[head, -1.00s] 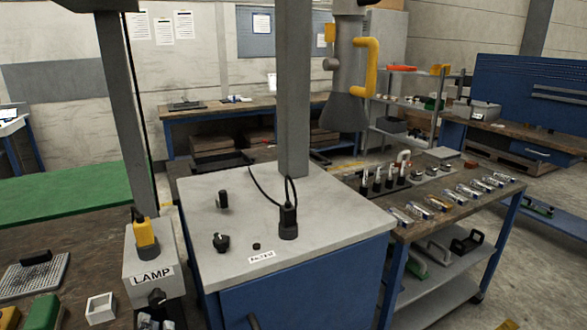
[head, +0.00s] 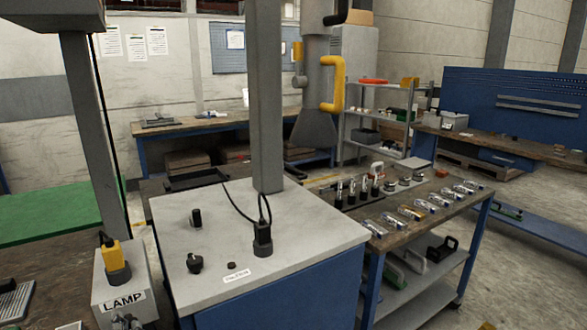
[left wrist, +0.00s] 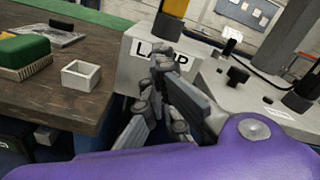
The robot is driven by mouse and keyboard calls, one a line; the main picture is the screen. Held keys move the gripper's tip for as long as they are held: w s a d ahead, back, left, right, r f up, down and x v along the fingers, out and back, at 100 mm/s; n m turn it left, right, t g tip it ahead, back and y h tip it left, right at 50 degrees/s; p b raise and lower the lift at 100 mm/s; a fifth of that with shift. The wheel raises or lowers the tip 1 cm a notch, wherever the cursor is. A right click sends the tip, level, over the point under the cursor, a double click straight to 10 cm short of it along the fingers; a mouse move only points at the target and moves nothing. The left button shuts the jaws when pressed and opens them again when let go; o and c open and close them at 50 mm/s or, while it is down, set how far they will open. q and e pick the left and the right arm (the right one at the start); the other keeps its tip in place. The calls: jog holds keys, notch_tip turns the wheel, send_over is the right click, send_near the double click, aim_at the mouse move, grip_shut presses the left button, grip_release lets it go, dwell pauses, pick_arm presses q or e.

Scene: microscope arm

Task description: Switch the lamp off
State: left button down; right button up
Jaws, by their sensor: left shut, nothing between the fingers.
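The grey lamp box (head: 107,281) with a LAMP label stands at the lower left in the head view. A yellow upright part (head: 110,253) in a dark round collar is on its top, with a dark cable at its upper end. In the left wrist view the lamp box (left wrist: 131,67) is behind my fingers, and the yellow part (left wrist: 172,18) is cut by the top edge. My left gripper (left wrist: 161,56) is shut and empty, in front of the label and partly covering it. I cannot tell whether it touches the box. My right gripper is out of view.
A white-topped blue cabinet (head: 305,225) with black knobs and a plug stands right of the box. A grey post (head: 267,100) rises from it. A small white open box (left wrist: 84,75) and a green block (left wrist: 25,52) are on the bench to the left.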

pick_arm(q)
jog(key=shift+w+a, duration=0.1)
jog(key=shift+a, duration=0.1)
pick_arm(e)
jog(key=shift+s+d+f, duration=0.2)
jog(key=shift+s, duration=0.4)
pick_arm(q)
jog(key=shift+f, duration=0.2)
jog(key=shift+a+f, duration=0.1)
jog(key=shift+f, duration=0.05)
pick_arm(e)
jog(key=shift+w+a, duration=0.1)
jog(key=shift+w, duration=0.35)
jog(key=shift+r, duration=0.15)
